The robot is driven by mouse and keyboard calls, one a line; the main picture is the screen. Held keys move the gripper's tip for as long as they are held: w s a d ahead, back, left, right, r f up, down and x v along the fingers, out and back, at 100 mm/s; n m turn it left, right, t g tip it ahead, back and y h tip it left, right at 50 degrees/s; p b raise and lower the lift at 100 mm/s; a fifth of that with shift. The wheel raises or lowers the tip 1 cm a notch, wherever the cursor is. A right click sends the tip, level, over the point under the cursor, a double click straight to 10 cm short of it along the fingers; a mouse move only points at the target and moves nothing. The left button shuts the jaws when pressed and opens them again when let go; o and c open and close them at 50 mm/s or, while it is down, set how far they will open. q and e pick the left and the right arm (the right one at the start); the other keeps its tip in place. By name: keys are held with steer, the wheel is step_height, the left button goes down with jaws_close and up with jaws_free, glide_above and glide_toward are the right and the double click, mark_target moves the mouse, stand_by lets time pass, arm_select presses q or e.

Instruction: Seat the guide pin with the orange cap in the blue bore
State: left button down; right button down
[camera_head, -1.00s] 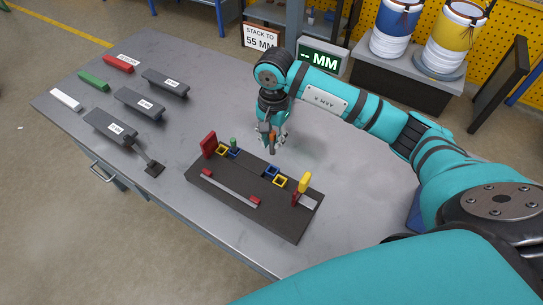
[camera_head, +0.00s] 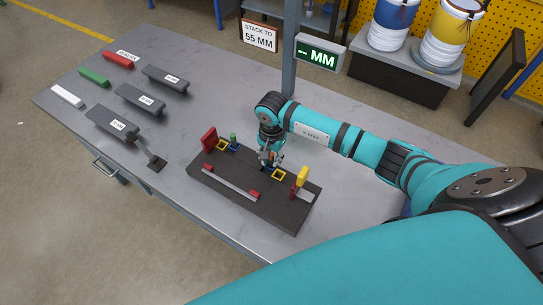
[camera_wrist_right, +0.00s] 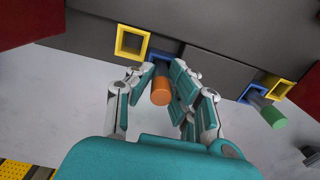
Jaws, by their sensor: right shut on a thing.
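The guide pin with the orange cap (camera_wrist_right: 161,91) is a grey pin held between the fingers of my right gripper (camera_wrist_right: 166,84), which is shut on it. In the head view the right gripper (camera_head: 270,159) is low over the dark fixture block (camera_head: 243,198). The blue bore (camera_wrist_right: 166,54) shows just beyond the pin in the wrist view, and the pin's far end lines up with it. I cannot tell whether the tip is inside the bore. The gripper mostly hides this bore in the head view. My left gripper is not in view.
A green-capped pin (camera_head: 233,141) stands in another blue bore. Yellow square bores (camera_head: 279,175) flank the blue ones. A red upright (camera_head: 209,138) and a yellow-topped post (camera_head: 302,177) rise from the block.

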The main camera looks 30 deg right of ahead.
steer(key=shift+f, duration=0.2)
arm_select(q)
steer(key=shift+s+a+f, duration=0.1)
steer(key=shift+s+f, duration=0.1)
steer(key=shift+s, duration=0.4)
arm_select(e)
steer(key=c, duration=1.3)
jaws_free()
steer(key=shift+r, duration=0.1)
steer(key=shift+o, duration=0.2)
